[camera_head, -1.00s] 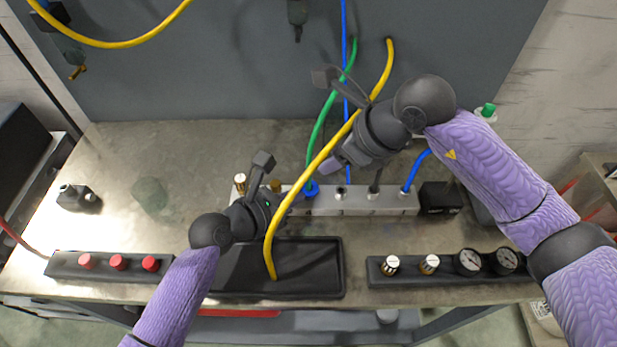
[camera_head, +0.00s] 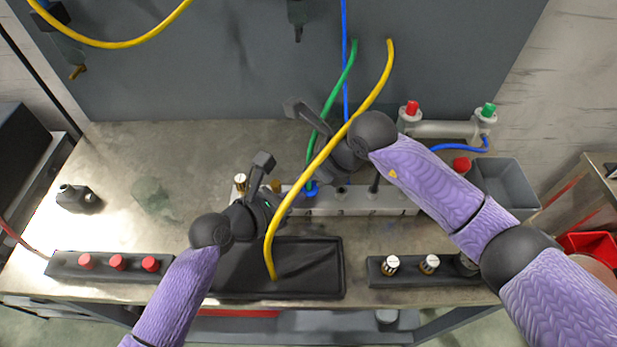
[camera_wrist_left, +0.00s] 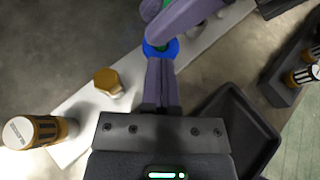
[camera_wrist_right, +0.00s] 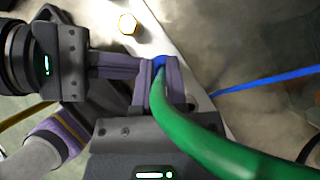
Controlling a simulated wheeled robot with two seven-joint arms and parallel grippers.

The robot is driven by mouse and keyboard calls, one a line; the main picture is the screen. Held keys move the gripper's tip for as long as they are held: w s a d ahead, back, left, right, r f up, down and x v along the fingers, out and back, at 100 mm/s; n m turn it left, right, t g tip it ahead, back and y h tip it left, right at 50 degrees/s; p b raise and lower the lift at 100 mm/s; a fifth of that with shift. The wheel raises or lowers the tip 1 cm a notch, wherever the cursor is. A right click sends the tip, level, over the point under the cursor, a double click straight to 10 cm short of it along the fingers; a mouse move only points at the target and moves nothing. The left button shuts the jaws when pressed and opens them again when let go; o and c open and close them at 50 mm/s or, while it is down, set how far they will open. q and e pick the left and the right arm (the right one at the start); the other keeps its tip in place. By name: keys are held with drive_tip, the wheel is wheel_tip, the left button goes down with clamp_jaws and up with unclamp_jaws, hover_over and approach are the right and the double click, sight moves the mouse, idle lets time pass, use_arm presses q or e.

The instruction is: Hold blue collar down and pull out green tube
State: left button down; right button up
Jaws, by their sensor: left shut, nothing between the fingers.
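The blue collar (camera_head: 311,193) sits on the grey manifold block (camera_head: 350,201). The green tube (camera_head: 331,104) rises from it and bends back to the wall panel. My left gripper (camera_wrist_left: 161,62) is shut and empty, its fingertips right at the near edge of the blue collar, which also shows in the left wrist view (camera_wrist_left: 171,48). My right gripper (camera_wrist_right: 160,80) is above the collar, one finger on each side of the green tube (camera_wrist_right: 195,137). Whether its fingers press on the tube is unclear. In the head view its fingertips are largely hidden behind my wrist and the tubes.
A yellow tube (camera_head: 328,147) crosses in front of both grippers, its free end over the black tray (camera_head: 321,280). A blue tube (camera_head: 345,60) hangs behind. Red knobs (camera_head: 118,263) stand front left, brass knobs (camera_head: 429,264) front right. A grey bin (camera_head: 507,187) is at right.

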clamp_jaws()
drive_tip(key=shift+r, duration=0.65)
drive_tip(key=shift+r, duration=2.4)
use_arm(q)
drive_tip(key=s+a+r, duration=0.3)
drive_tip(key=r, duration=0.1)
drive_tip(key=shift+a, duration=0.15)
drive_tip(key=shift+s, duration=0.1)
